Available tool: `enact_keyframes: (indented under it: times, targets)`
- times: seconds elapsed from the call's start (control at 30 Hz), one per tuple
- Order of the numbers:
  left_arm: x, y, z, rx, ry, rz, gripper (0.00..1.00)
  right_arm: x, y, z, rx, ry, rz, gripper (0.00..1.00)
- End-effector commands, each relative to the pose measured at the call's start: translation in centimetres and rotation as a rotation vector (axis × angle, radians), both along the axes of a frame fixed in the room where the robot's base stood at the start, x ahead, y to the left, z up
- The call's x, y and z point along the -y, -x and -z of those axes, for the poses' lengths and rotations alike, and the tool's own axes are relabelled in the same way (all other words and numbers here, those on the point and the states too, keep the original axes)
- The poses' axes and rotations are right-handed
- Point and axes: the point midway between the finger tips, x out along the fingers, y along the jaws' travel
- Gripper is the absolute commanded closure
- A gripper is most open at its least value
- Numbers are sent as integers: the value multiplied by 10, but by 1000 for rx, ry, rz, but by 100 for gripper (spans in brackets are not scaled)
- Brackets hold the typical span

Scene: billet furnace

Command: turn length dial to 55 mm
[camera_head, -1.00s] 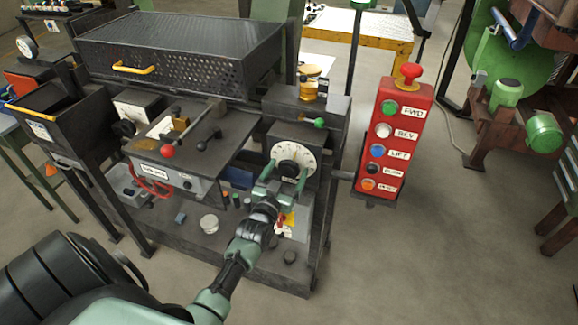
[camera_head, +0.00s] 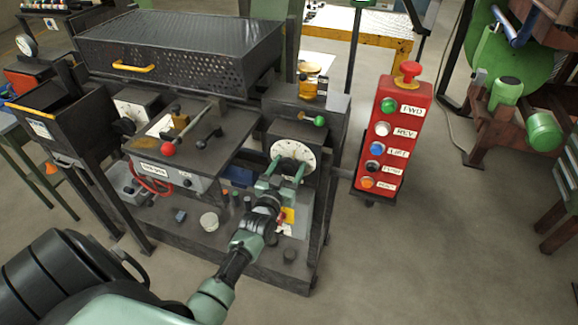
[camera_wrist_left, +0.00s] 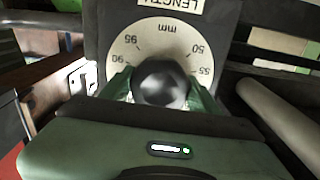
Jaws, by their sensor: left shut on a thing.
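The length dial (camera_head: 292,150) is a round white scale on the front of the dark machine. In the left wrist view its white scale (camera_wrist_left: 150,37) shows the marks 90, 95, 50 and 55 and the word mm, under an upside-down LENGTH label (camera_wrist_left: 172,3). The dark faceted knob (camera_wrist_left: 161,83) sits at the scale's centre. My left gripper (camera_head: 285,176) is at the dial, with its green fingers on either side of the knob, shut on it. The knob's pointer cannot be made out. My right gripper is not in view.
A red button box (camera_head: 393,135) stands just right of the dial. A lever with a red ball (camera_head: 168,149) and a lever with a green knob (camera_head: 319,121) are nearby on the machine. Open floor (camera_head: 440,235) lies to the right.

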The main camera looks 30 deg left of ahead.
Motion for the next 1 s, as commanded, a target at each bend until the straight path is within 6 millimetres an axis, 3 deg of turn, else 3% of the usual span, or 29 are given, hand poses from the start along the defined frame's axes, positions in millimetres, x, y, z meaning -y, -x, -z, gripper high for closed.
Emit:
enact_keyframes:
  times: [0.27, 1.0]
  targets:
    - [0, 0, 0, 37, 160, 1, 79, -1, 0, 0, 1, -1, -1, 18]
    - [0, 0, 1, 202, 839, 1, 79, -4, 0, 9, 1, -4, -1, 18]
